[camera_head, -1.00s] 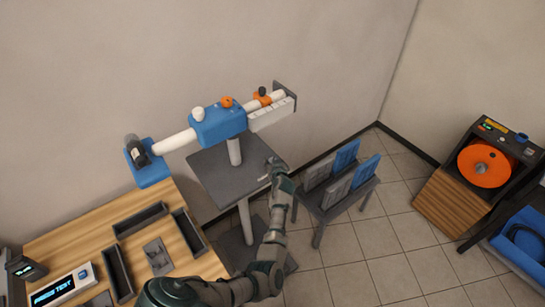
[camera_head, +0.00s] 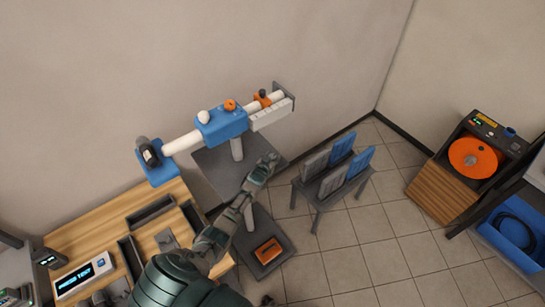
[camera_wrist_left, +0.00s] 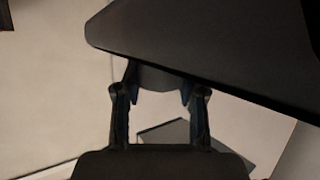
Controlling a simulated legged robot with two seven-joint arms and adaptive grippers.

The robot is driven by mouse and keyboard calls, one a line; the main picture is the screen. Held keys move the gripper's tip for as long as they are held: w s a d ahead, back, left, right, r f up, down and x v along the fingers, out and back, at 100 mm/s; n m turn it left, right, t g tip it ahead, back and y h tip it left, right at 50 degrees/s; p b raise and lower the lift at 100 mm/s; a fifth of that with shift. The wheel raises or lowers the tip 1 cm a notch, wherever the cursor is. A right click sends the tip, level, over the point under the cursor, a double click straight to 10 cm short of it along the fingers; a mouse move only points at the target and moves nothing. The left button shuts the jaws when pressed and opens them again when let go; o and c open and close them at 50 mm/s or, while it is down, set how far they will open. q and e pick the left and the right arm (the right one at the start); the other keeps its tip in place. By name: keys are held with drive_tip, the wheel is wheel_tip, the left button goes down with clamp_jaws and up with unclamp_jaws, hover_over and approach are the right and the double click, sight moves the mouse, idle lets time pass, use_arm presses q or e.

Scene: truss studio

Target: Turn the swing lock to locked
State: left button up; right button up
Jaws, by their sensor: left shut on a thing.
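A blue head (camera_head: 222,124) sits on a grey post and carries a white bar, with a white knob (camera_head: 203,117) and an orange knob (camera_head: 229,105) on top. Farther right on the bar is an orange clamp with a black knob (camera_head: 262,96). I cannot tell which part is the swing lock. My left gripper (camera_head: 268,160) is at the right edge of the grey shelf (camera_head: 212,170) below the head. In the left wrist view its fingers (camera_wrist_left: 158,92) stand either side of a dark rounded piece (camera_wrist_left: 157,78) under a dark plate.
A wooden bench (camera_head: 112,220) with dark trays stands at the left. A low rack (camera_head: 325,195) with grey and blue panels is right of the post. An orange box (camera_head: 268,251) lies on the base plate. An orange reel (camera_head: 477,158) stands far right. The tiled floor between is clear.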

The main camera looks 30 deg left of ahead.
idle(0.3)
use_arm(q)
drive_tip(key=o, duration=1.2)
drive_tip(key=shift+c, duration=0.2)
drive_tip(key=shift+s, duration=0.1)
drive_tip(key=v, duration=1.1)
drive_tip(key=shift+s+r, duration=0.15)
drive_tip(key=shift+s, duration=0.2)
